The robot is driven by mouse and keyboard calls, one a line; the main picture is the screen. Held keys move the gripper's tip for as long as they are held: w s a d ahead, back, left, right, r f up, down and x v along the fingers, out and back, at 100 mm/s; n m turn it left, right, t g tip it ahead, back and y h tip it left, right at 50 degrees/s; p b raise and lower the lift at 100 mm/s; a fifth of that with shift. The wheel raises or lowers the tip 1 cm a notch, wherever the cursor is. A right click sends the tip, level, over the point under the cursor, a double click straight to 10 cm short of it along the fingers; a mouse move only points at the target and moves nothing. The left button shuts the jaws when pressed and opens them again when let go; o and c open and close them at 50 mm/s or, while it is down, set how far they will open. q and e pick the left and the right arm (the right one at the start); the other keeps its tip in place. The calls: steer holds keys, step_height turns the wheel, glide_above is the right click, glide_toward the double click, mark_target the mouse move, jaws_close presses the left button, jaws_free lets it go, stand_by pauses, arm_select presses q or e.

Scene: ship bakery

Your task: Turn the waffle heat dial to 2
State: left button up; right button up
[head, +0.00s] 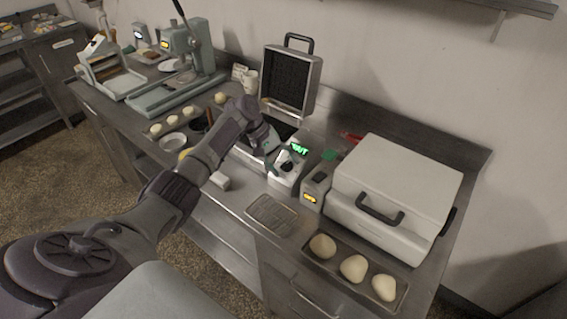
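The waffle iron stands on the steel counter with its dark-plated lid (290,78) raised open. To the right of its base is a light control box (286,180) with a green lit display (299,149) and a dark dial (286,160). My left arm reaches in from the lower left, and my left gripper (275,158) is right at the dial, overlapping it in the picture. The fingers are small and partly hide the dial, so I cannot tell whether they touch or grip it. The dial's setting is too small to read. My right gripper is out of view.
A closed white appliance (397,185) with a black handle stands on the right. A small grey box (315,188) with an orange display sits beside the control box. A tray (335,268) of dough pieces and a wire rack (271,214) lie in front. A dough press (180,75) stands left.

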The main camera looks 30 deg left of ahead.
arm_select(q)
steer(key=shift+r, duration=0.15)
steer(key=v, duration=1.2)
stand_by(0.3)
